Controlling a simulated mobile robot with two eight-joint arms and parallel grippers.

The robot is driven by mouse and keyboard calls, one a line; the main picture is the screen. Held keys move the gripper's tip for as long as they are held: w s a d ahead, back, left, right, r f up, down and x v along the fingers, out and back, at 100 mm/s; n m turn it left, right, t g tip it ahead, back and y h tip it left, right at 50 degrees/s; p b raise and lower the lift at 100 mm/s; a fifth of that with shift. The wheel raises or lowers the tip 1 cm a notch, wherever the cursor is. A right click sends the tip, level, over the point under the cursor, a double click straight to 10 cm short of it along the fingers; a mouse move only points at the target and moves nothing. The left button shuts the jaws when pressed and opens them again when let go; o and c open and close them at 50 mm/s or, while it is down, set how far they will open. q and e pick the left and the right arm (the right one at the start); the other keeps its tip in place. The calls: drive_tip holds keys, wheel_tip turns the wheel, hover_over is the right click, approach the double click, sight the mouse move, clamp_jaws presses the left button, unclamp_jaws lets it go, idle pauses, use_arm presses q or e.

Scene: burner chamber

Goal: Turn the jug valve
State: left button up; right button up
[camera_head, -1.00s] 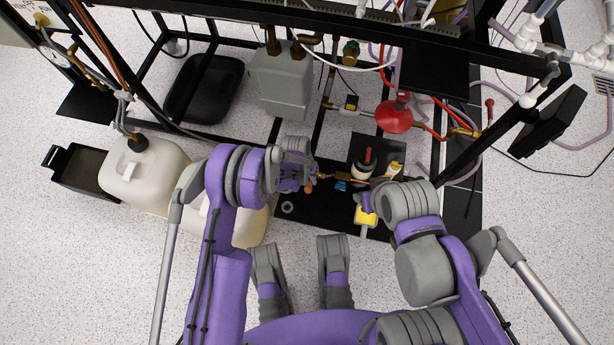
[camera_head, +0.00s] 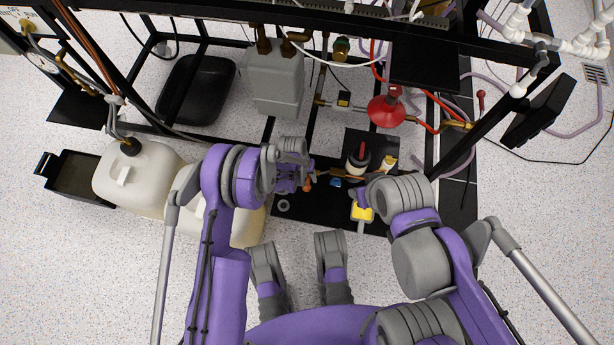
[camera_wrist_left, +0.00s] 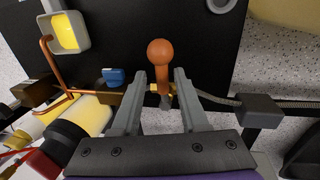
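An orange ball-ended lever (camera_wrist_left: 160,52) stands on a brass fitting in the left wrist view; it looks like the jug valve's handle. In the head view the lever (camera_head: 308,185) shows small beside my left gripper (camera_head: 300,179). In the left wrist view my left gripper (camera_wrist_left: 160,76) is open. Its fingers lie on either side of the lever's stem, with gaps visible on both sides. The ball extends beyond the fingertips. My right gripper (camera_head: 361,197) is near a yellow-faced box (camera_head: 362,214); its fingers are mostly hidden by its own wrist.
A blue handle (camera_wrist_left: 113,77) sits just left of the left fingers on the same pipe line. A copper tube (camera_wrist_left: 54,70) and black-and-cream cylinders (camera_wrist_left: 77,137) crowd the left. White jugs (camera_head: 140,177) stand left in the head view. A red funnel-like part (camera_head: 387,110) is behind.

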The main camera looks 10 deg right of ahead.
use_arm(q)
drive_tip(key=shift+o, duration=0.2)
drive_tip(key=shift+a, duration=0.1)
wheel_tip(320, 180, up, 11)
drive_tip(key=a+p, duration=0.2)
drive_tip(key=shift+w+f+p, duration=0.2)
drive_tip(key=shift+w+p, duration=0.2)
